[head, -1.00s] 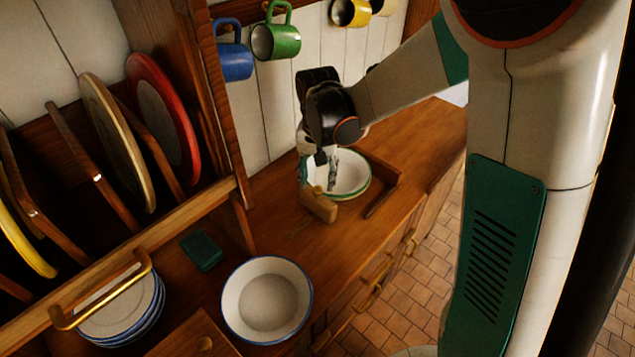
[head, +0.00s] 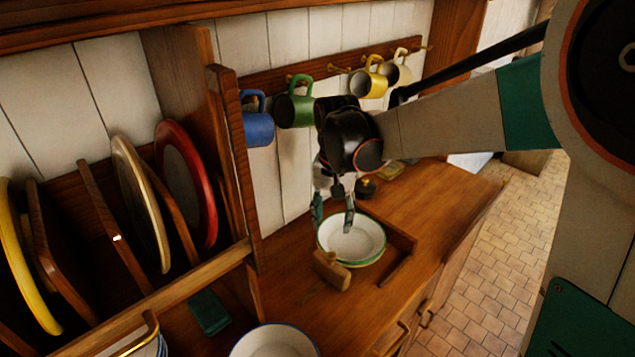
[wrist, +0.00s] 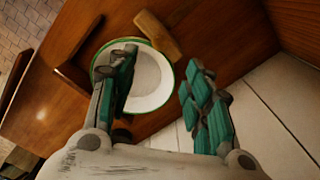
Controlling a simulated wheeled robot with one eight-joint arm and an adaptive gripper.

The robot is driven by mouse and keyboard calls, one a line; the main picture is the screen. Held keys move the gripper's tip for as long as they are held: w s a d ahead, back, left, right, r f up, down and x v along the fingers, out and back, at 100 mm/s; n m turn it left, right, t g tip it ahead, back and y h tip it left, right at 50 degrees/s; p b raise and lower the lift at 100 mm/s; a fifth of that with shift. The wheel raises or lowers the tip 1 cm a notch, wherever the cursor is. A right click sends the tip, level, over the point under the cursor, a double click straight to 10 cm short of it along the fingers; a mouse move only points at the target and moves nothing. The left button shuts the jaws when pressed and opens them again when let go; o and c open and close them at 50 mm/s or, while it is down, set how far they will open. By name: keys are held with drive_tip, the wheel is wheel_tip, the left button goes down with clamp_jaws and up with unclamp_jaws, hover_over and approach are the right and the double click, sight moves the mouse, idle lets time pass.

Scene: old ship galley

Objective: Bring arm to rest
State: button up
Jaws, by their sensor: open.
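My gripper (head: 333,212) is open, with green-padded fingers pointing down. It hangs above the counter at a white bowl with a green rim (head: 368,238), with nothing between its fingers. In the head view one finger overlaps the bowl's back part and the other is left of it. In the wrist view my gripper (wrist: 160,78) has one finger across the bowl (wrist: 150,92) and the other beside it, over the counter. I see no contact with the bowl.
A wooden block (head: 332,270) sits in front of the bowl, and a wooden ledge (head: 402,250) right of it. Blue (head: 258,128), green (head: 294,108) and yellow (head: 368,82) mugs hang behind. The plate rack (head: 120,240) is left; a blue-rimmed bowl (head: 273,345) is in front.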

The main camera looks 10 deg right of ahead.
drive_tip(key=s+d+n+t+b, duration=0.2)
drive_tip(key=s+d+t, duration=0.1)
drive_tip(key=s, duration=0.6)
drive_tip(key=s+d+r+n+t+b, duration=0.1)
drive_tip(key=s+d+n+t+b, duration=0.1)
drive_tip(key=s, duration=0.8)
drive_tip(key=shift+d+r+t+b, duration=0.2)
drive_tip(key=shift+d+t+b, duration=0.15)
drive_tip(key=shift+d+t, duration=0.6)
drive_tip(key=shift+a, duration=0.15)
idle(0.5)
